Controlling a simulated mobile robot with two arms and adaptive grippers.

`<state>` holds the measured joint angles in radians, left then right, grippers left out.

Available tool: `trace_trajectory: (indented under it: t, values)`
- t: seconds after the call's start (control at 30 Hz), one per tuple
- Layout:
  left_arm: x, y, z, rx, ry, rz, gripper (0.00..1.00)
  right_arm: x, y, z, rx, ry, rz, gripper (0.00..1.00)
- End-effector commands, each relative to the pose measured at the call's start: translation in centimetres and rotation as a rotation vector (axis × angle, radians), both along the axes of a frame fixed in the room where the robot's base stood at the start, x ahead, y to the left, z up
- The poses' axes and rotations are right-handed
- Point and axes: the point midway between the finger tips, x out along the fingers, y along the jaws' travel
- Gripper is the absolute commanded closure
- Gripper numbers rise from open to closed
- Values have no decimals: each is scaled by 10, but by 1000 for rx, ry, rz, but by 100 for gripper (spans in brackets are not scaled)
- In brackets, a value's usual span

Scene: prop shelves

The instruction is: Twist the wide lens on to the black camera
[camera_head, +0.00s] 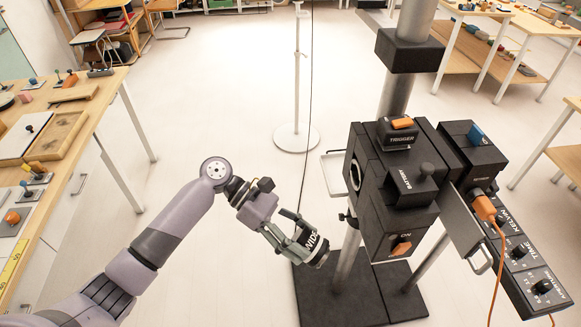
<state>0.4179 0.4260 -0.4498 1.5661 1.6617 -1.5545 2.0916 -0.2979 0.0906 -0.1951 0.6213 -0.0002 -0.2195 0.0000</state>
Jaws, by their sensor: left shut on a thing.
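The black camera (384,205) is a boxy body on a stand, with trigger, battery and on labels. A round mount opening (355,174) shows on its left side. My left gripper (299,243) is shut on the wide lens (318,251), a dark cylinder with white lettering partly hidden by the fingers. The lens is held apart from the camera, to the left of and lower than the mount in the picture. My right gripper is not in view.
A control panel (519,250) with knobs and an orange cable (497,262) is at the camera's right. A dark base plate (340,298) lies below. A thin white stand (297,138) rises behind. A wooden table (107,92) is at left. Open floor lies between.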

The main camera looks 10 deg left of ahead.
Motion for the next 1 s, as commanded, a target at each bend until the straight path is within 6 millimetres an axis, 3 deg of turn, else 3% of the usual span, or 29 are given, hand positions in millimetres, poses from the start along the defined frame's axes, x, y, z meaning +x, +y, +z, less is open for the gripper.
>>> trace_trajectory:
  t: [0.03, 0.1, 0.2, 0.3, 0.57, 1.0]
  values:
    - [7, 0, 20, -75, 23, 103, 78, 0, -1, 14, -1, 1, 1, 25]
    - [22, 1, 41, -182, 37, 247, 78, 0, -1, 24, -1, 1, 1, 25]
    - [45, 11, 69, -319, 32, 428, 78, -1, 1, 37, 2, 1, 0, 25]
    - [63, 23, 85, -406, 12, 534, 78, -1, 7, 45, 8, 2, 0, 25]
    - [77, 32, 92, -463, -12, 604, 78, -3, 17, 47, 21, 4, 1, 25]
    - [87, 0, 92, -461, -12, 599, 78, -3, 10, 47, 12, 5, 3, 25]
